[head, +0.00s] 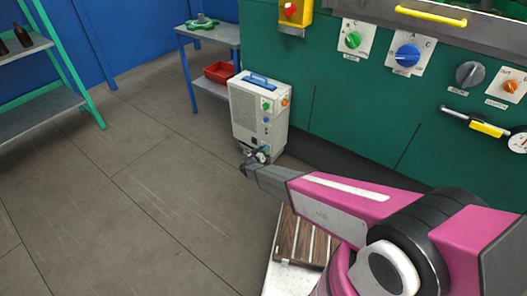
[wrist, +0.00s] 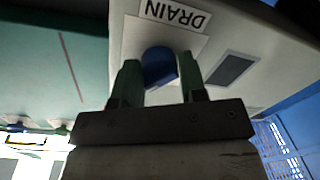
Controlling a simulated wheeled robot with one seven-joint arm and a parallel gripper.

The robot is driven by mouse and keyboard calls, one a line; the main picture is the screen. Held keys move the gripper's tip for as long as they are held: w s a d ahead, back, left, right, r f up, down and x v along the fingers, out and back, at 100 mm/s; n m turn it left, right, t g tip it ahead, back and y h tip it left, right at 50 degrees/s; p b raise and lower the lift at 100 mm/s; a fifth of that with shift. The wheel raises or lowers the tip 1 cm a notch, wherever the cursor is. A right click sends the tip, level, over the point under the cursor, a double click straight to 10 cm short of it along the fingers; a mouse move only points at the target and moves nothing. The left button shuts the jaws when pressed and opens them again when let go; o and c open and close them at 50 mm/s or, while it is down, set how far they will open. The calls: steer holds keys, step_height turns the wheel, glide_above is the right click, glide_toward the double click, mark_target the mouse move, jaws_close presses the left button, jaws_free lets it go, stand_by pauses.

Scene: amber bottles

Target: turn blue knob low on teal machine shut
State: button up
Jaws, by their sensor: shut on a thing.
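A blue knob (wrist: 160,66) sits on a white plate marked DRAIN (wrist: 175,13), upside down in the wrist view. My gripper (wrist: 158,75) has one finger on each side of the knob and is shut on it. In the head view my gripper (head: 258,156) is at the foot of a cream cabinet (head: 244,120), which stands against the teal machine (head: 350,110). The gripper hides the drain knob there. How far the knob is turned is hard to tell.
Another blue knob (head: 407,56) is higher on the teal machine, between a green knob (head: 353,40) and a grey knob (head: 469,74). A slatted wooden piece (head: 303,240) lies below my arm. A red bin (head: 219,72) is on a side table's shelf.

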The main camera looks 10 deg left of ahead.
steer(key=n, duration=0.4)
steer(key=shift+r, duration=0.15)
steer(key=n, duration=0.3)
steer(key=shift+n+g, duration=0.3)
steer(key=shift+n, duration=0.1)
steer(key=n, duration=0.4)
steer(key=shift+h, duration=0.3)
steer(key=shift+a+r+n, duration=0.1)
steer(key=shift+n, duration=1.7)
steer(key=o, duration=0.9)
steer(key=shift+g+h, duration=0.3)
steer(key=v, duration=1)
steer(key=shift+s+a, duration=0.1)
steer(key=shift+s, duration=0.3)
